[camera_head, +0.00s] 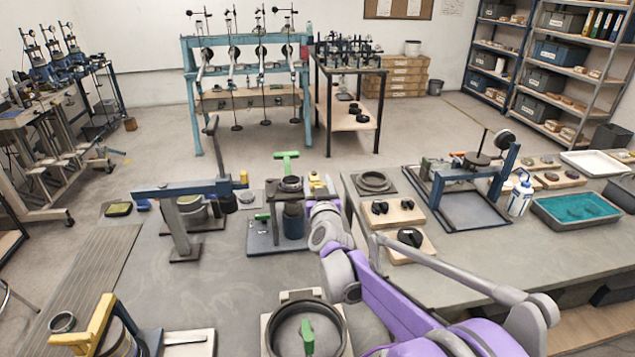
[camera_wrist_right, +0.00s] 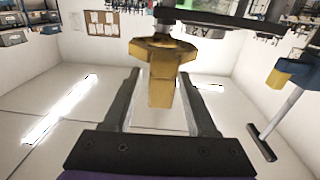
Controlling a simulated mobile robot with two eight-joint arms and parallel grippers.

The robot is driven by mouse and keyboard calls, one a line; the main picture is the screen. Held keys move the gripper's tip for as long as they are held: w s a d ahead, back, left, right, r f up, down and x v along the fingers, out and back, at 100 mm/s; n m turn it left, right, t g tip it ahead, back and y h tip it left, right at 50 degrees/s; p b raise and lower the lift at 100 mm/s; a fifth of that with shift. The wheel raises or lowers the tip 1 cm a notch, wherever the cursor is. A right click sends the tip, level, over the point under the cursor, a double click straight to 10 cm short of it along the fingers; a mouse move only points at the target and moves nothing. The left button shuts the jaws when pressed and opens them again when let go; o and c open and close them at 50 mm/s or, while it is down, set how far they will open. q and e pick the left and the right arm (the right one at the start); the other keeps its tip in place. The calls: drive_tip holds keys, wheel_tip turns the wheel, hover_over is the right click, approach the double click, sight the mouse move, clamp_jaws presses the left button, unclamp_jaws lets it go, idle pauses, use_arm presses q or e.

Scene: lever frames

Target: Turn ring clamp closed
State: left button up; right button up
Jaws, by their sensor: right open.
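A yellow clamp handle (camera_wrist_right: 160,65) with a wide head and a narrow stem shows in the right wrist view, below a dark flat part. In the head view, a small yellow part (camera_head: 315,185) beside the blue cylindrical device (camera_head: 292,218) appears to be the same piece. My right gripper (camera_head: 322,205) is at that device's right side, its fingertips partly hidden in the head view. In the right wrist view, its open fingers (camera_wrist_right: 161,80) stand on both sides of the yellow stem, with visible gaps. A dark ring (camera_head: 290,183) tops the device. My left gripper is out of view.
A green T-handle (camera_head: 287,160) stands just behind the device. A blue lever arm (camera_head: 180,188) on a post stands to the left. A large dark ring (camera_head: 305,330) with a green handle lies in front. The right bench (camera_head: 455,245) holds a blue frame and trays.

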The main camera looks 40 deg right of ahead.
clamp_jaws()
idle(1.4)
